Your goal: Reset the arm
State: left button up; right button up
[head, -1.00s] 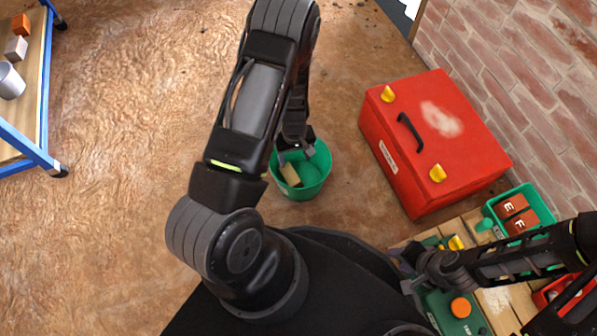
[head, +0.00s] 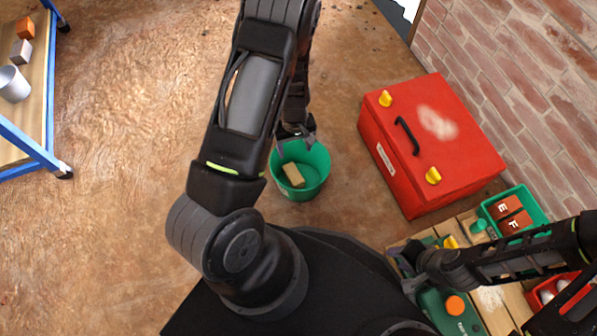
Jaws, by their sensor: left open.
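My left arm reaches away from my body, and its open gripper (head: 295,146) is over the far rim of a green bucket (head: 311,186) on the floor. A tan block (head: 293,175) lies inside the bucket, apart from the gripper. My right arm comes in from the right edge, and its gripper (head: 403,262) is low at the left edge of the wooden pallet (head: 497,305), beside a green case with an orange knob (head: 455,306). Its fingers are too dark and small to read.
A red chest (head: 432,145) with yellow latches stands by the brick wall (head: 520,75). A green bin (head: 537,205) holds lettered bricks. A blue-framed table (head: 45,155) with a metal cup (head: 13,85) is at far left. The brown floor between is clear.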

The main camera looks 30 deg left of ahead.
dwell(0.8)
pick_arm(q)
jog(key=s+d+m+h, duration=0.1)
jog(key=s+d+m, duration=0.25)
jog(key=d, duration=0.45)
jog(key=s+d+m+t+h, duration=0.1)
jog(key=s+d+m+h, duration=0.1)
jog(key=s+d, duration=0.4)
jog(key=s+d+m+h, duration=0.1)
jog(key=s+d+m, duration=0.2)
jog(key=d, duration=0.6)
notch_tip(320, 180, up, 31)
jog(key=s+d+p, duration=0.1)
jog(key=p, duration=3)
jog(key=shift+s+d, duration=0.3)
jog(key=shift+s, duration=0.05)
pick_arm(e)
notch_tip(320, 180, up, 31)
jog(key=s+a, duration=0.1)
jog(key=s, duration=0.1)
jog(key=shift+a+g, duration=0.3)
jog(key=shift+a, duration=0.1)
pick_arm(q)
jog(key=shift+c, duration=0.3)
